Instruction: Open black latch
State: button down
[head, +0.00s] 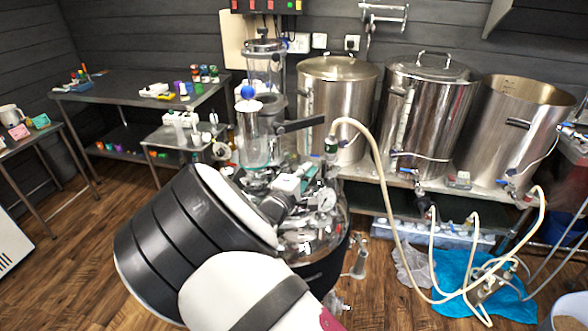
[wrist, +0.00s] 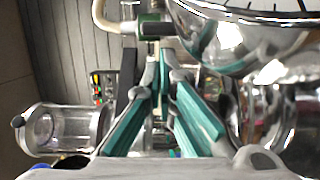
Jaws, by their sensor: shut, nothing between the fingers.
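A dark upright bar (wrist: 127,72) left of the fingers in the wrist view may be the same latch; I cannot tell for certain. My gripper (wrist: 162,76), with teal finger pads, is shut and empty among the vessel's fittings. In the head view my arm hides much of the vessel, and the fingers are hard to make out.
A round dial gauge (head: 326,199) is close to the fingers; it looms at upper right in the wrist view (wrist: 225,40). A pale hose (head: 383,200) with a green fitting (head: 331,145) arches nearby. Glass cylinders (head: 265,70) and steel pots (head: 338,105) stand behind.

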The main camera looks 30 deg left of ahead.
aim_at(295, 167)
jog(key=shift+d, duration=0.2)
jog(key=shift+w+d+r, duration=0.2)
jog(key=shift+d+r, duration=0.05)
jog(key=shift+d, duration=0.25)
jog(key=a, duration=0.1)
jog(key=s+a+b, duration=0.1)
jog(key=a, duration=0.1)
jog(key=a+b, duration=0.1)
jog(key=shift+s+a, duration=0.15)
jog(key=shift+s, duration=0.1)
jog(key=s, duration=0.9)
jog(key=shift+s+r+b, duration=0.2)
jog(key=shift+s+b, duration=0.05)
jog(key=shift+b, duration=0.2)
